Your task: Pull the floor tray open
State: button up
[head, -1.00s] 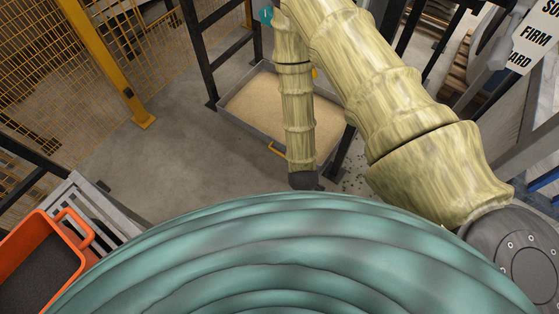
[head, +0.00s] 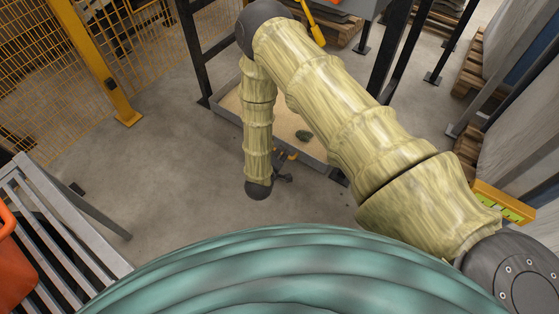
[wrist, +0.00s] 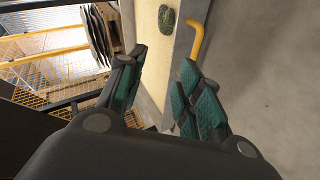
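The floor tray (head: 313,159) is a low grey box of pale sand under a dark frame, partly hidden behind my arm. A yellow bar handle (head: 291,155) is on its near wall. In the wrist view the handle (wrist: 201,30) stands just right of and beyond the right fingertip, and the tray's grey wall (wrist: 184,38) and sand show beyond the gap between the fingers. My gripper (wrist: 162,60) is open with nothing between its fingers. In the head view my gripper (head: 284,178) is small and dark, low beside the handle; contact cannot be told.
A dark green stone (head: 304,136) lies on the sand. Black frame posts (head: 386,50) flank the tray. A slatted grey bench (head: 62,225) with an orange bin (head: 12,265) is at left. A yellow post (head: 100,70) and mesh fence stand behind. Floor before the tray is clear.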

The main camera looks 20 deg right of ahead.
jog(key=w+a+f+n+h+b, duration=0.1)
jog(key=w+a+f+h+b, duration=0.15)
jog(key=f+b, duration=0.5)
jog(key=w+a+f+h+b, duration=0.2)
jog(key=w+f+h+b, duration=0.1)
jog(key=f+b, duration=0.4)
jog(key=shift+y, duration=0.25)
jog(key=b+x, duration=0.2)
jog(key=x, duration=0.1)
jog(key=b+x, duration=0.2)
jog(key=x, duration=0.1)
jog(key=r+b+x, duration=0.1)
jog(key=b+x, duration=0.1)
jog(key=x, duration=0.1)
jog(key=shift+d, duration=0.2)
jog(key=shift+b+x, duration=0.45)
jog(key=shift+x, duration=0.35)
jog(key=shift+r, duration=0.1)
grip_shut()
